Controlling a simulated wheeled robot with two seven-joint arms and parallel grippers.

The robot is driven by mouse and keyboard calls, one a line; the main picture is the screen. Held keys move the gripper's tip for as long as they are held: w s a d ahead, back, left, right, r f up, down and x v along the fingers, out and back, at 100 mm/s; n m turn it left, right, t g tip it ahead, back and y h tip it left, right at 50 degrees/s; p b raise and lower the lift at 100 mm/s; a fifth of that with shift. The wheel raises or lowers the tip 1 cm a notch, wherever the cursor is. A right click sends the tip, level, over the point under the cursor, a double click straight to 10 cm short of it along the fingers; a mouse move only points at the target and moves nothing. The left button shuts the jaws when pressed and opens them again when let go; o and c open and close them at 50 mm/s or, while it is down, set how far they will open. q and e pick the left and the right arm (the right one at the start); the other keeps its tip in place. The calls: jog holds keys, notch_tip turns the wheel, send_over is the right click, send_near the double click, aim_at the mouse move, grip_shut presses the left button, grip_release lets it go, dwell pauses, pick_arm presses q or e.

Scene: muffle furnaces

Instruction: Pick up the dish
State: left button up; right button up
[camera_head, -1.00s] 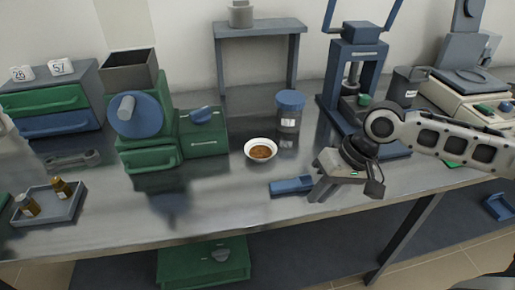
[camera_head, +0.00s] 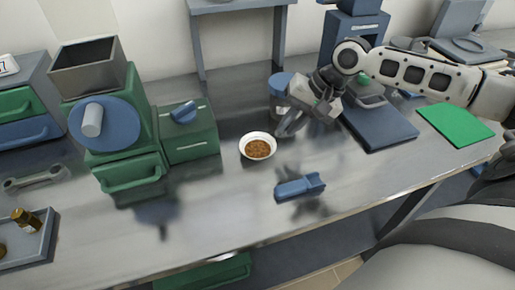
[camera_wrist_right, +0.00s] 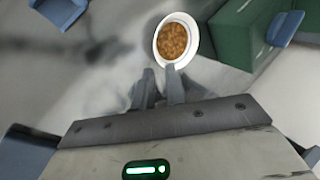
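The dish (camera_head: 258,151) is a small white bowl with brown granular contents, standing on the metal bench. It also shows in the right wrist view (camera_wrist_right: 172,40), just beyond my fingertips. My right gripper (camera_head: 283,130) is up and to the right of the dish in the head view, its fingers pointing down toward it. In the wrist view my right gripper (camera_wrist_right: 160,70) has a narrow gap between its fingers and nothing between them. One fingertip overlaps the dish's near rim in the picture; I cannot tell whether it touches. My left gripper is not in view.
A green machine with a blue disc (camera_head: 104,122) and a green box (camera_head: 188,136) stand left of the dish. A blue-lidded jar (camera_head: 279,88) is behind my gripper. A blue holder (camera_head: 299,187) lies in front. Bare bench lies before the dish.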

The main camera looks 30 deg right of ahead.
aim_at(274, 144)
jog(key=shift+s+x, duration=0.15)
jog(key=shift+x, duration=1.35)
jog(key=shift+s+x, duration=0.1)
jog(key=shift+x, duration=1.4)
grip_shut()
jog(key=shift+r, duration=0.1)
